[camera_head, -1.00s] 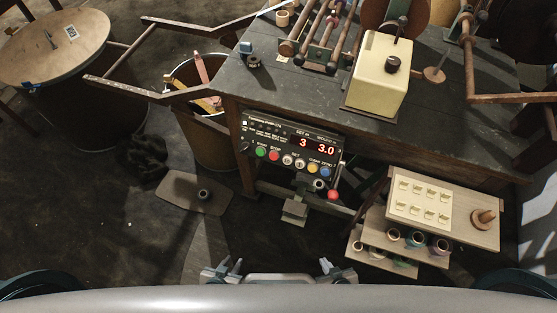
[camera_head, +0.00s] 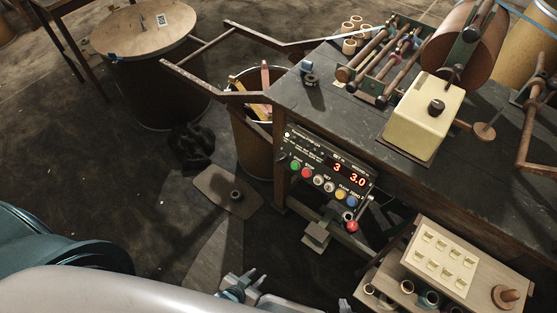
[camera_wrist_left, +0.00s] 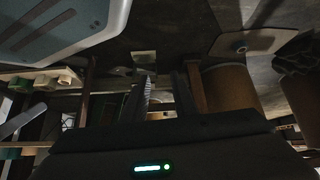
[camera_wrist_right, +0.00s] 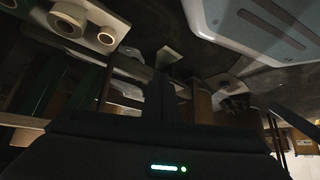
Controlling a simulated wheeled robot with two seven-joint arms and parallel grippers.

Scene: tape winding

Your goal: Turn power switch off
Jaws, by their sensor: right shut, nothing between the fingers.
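The black control panel (camera_head: 312,152) hangs under the front edge of the workbench. Its red display (camera_head: 347,175) is lit and reads 3 and 3.0. A row of green, red, white, yellow and blue buttons (camera_head: 318,180) runs below. Small controls sit at the panel's left end, too small to tell which is the power switch. My left gripper (camera_head: 245,283) is low in the head view, well apart from the panel; in the left wrist view (camera_wrist_left: 163,95) its fingers are apart and empty. My right gripper (camera_head: 345,304) is barely visible at the bottom edge; its fingers are together in the right wrist view (camera_wrist_right: 160,95).
A lever with a red knob (camera_head: 350,215) hangs beside the panel. A low wooden stand with a cream tray (camera_head: 445,260) is at the lower right. A bin (camera_head: 252,145) and a round-topped drum (camera_head: 145,28) stand left. A flat plate (camera_head: 222,192) lies on the floor.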

